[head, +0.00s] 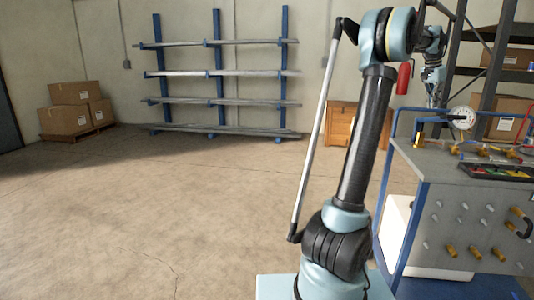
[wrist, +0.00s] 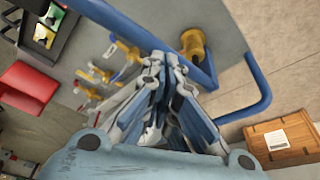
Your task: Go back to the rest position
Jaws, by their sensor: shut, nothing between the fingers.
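My gripper (head: 433,88) hangs from the end of my raised arm, over the far left part of the grey workbench (head: 418,157) in the head view. In the wrist view my gripper (wrist: 164,62) has its fingers together with nothing between them. The bench top below it shows at the top of the wrist view (wrist: 160,22). A brass fitting (wrist: 194,44) stands on the bench beyond the fingertips. Several yellow-handled valves (wrist: 127,52) lie to the left of the fingers.
A blue rail (wrist: 262,85) edges the bench. A pressure gauge (head: 462,118) and a dark tray (head: 497,172) are on the bench. A wooden crate (head: 341,122), a blue rack (head: 218,72) and cardboard boxes (head: 65,119) stand behind. The floor (head: 150,215) at left is clear.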

